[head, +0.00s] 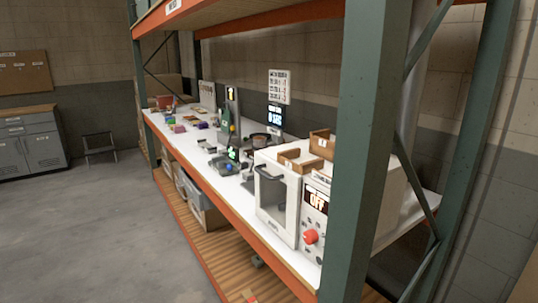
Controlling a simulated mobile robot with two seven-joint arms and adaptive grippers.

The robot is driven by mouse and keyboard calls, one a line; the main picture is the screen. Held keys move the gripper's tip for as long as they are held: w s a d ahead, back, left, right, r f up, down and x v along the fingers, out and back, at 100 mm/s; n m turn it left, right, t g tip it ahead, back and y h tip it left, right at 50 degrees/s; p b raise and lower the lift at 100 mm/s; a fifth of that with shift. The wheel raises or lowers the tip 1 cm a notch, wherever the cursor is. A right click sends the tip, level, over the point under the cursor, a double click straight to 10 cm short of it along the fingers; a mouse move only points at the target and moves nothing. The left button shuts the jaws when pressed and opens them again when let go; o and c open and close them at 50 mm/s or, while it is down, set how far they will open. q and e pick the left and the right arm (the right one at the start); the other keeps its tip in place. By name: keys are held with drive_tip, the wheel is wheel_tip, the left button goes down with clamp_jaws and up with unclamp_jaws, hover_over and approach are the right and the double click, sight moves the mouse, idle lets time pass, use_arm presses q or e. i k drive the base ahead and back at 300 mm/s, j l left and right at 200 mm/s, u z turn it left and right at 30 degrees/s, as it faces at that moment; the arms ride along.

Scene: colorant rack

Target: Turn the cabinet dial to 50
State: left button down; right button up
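The white cabinet (276,206) stands at the near end of the rack's white shelf, with a dark window and a dark handle on its closed-looking door. Its control panel (316,203) is on the right side of the front. A small display (317,200) there reads "OFF" in lit letters. The red dial (310,236) sits below the display on the panel; its pointer and any marks around it are too small to read. Neither of my grippers shows in the head view.
A green rack post (364,140) stands just right of the panel. Wooden boxes (300,160) sit on top of the cabinet. Instruments and small coloured items line the shelf (180,139) farther back. Grey bins (199,196) sit below. The floor (90,230) at left is clear.

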sight(310, 236)
drive_tip(key=i+l, duration=0.1)
drive_tip(key=l, duration=0.35)
drive_tip(key=l+u, duration=0.1)
drive_tip(key=l, duration=0.3)
drive_tip(key=i+l, duration=0.15)
drive_tip(key=l, duration=0.3)
